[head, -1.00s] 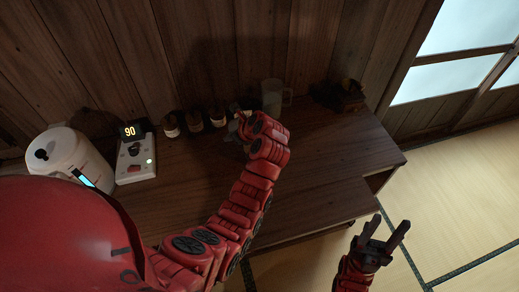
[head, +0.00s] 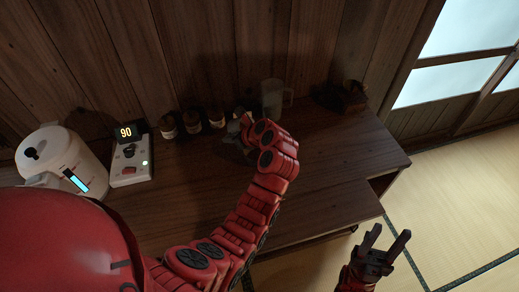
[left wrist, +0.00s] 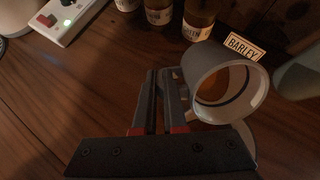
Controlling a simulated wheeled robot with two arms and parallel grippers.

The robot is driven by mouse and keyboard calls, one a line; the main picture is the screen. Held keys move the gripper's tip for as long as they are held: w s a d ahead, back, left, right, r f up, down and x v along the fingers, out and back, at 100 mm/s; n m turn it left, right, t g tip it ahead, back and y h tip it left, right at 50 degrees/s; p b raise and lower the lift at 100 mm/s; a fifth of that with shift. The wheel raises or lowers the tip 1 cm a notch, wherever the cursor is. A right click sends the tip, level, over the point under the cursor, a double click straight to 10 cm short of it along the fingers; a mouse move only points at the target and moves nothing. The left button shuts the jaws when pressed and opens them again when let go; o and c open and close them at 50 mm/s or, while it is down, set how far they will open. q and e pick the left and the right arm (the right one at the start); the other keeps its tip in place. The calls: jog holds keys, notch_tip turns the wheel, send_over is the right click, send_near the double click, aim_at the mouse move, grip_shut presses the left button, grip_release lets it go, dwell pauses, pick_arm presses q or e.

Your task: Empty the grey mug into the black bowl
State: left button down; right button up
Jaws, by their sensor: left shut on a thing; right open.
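The grey mug (left wrist: 222,82) is tilted in the left wrist view, its mouth facing the camera and a brown content or inside showing. My left gripper (left wrist: 163,80) is shut on it, seemingly at the handle side. In the head view my left gripper (head: 247,131) is over the back of the counter, mostly behind my arm. A pale curved rim shows below the mug in the left wrist view; I cannot tell what it belongs to. I cannot clearly make out the black bowl. My right gripper (head: 385,241) is open and empty, off the counter's front right.
On the wooden counter (head: 335,150) stand a white kettle (head: 62,158), a panel reading 90 (head: 130,160), several small bottles (head: 193,122) and a clear pitcher (head: 272,97). A dark object (head: 342,97) sits back right. A BARLEY label (left wrist: 244,46) is close behind the mug.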

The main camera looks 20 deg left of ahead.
pick_arm(q)
jog(key=shift+f+y+b, duration=0.3)
jog(key=shift+b, duration=1)
jog(key=shift+r, duration=0.25)
jog(key=shift+p, duration=0.3)
jog(key=shift+d+r+t+y+p, duration=0.1)
jog(key=shift+r+t+y+p, duration=0.15)
jog(key=shift+t+y+p, duration=0.45)
jog(key=shift+s+d+f+y+b, duration=0.15)
jog(key=shift+f+y+b, duration=0.4)
jog(key=shift+y, duration=0.35)
jog(key=shift+s+d+r+t+y, duration=0.15)
jog(key=shift+d+y, duration=0.25)
jog(key=shift+s+d+r+t+y, duration=0.1)
jog(key=shift+d+r+t+y, duration=0.05)
jog(key=shift+d+y, duration=0.25)
jog(key=shift+s+d+r+t+y+b, duration=0.1)
jog(key=shift+d+r+t+y+b, duration=0.25)
jog(key=shift+y+b, duration=0.4)
dwell(0.3)
jog(key=shift+s+d+r+t+y, duration=0.15)
jog(key=shift+r+t+y, duration=0.1)
jog(key=shift+r+y, duration=0.6)
dwell(0.4)
